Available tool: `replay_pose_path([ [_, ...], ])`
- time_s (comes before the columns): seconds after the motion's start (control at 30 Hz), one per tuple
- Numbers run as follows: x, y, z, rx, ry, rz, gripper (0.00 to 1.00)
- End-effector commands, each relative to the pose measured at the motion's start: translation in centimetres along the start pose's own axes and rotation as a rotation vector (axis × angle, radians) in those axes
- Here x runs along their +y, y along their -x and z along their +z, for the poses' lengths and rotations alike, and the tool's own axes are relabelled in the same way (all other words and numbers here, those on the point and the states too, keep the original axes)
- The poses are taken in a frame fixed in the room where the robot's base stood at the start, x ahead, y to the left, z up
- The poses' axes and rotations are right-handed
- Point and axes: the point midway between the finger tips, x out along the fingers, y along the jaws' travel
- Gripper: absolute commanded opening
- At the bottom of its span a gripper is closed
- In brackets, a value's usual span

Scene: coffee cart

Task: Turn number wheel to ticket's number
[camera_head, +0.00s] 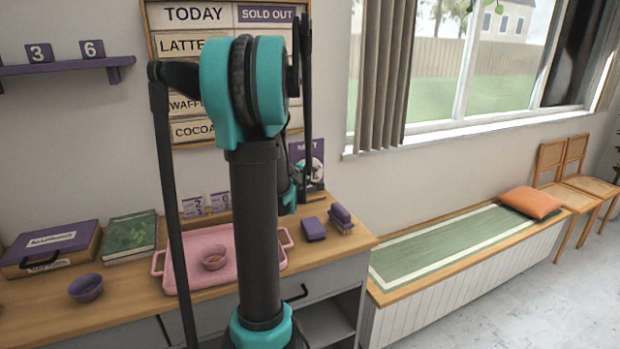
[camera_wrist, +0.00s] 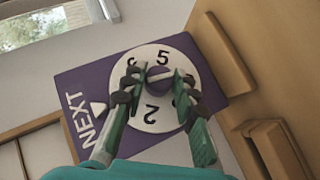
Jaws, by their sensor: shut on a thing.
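The purple NEXT sign (camera_head: 298,152) stands upright at the back of the counter, partly hidden by my arm. In the wrist view, the sign (camera_wrist: 72,82) appears turned sideways, with a white number wheel (camera_wrist: 160,122) and a white pointer (camera_wrist: 98,108) at the wheel's edge. The digits 5 and 2 are readable; others are partly covered by my fingers. My gripper (camera_wrist: 156,75) is shut on the purple knob (camera_wrist: 160,73) at the wheel's centre.
A pink tray (camera_head: 160,262) with a bowl (camera_head: 213,257) is on the counter. A shelf (camera_head: 60,68) holds number blocks 3 and 6.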

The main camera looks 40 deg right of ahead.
Motion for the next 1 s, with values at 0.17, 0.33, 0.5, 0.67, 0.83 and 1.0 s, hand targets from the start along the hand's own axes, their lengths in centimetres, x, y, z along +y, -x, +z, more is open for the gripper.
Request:
replay_pose_path([
  [0.17,0.31,0.01,0.05,-0.004,-0.095,-0.100,0.00],
  [0.33,0.57,-0.07,0.09,-0.008,-0.201,-0.216,0.00],
  [0.5,0.74,-0.13,0.17,-0.012,-0.310,-0.335,0.00],
  [0.67,0.85,-0.22,0.20,-0.015,-0.408,-0.441,0.00],
  [0.83,0.95,-0.31,0.26,-0.017,-0.496,-0.537,0.00],
  [1.0,1.00,-0.35,0.28,-0.019,-0.562,-0.611,0.00],
])
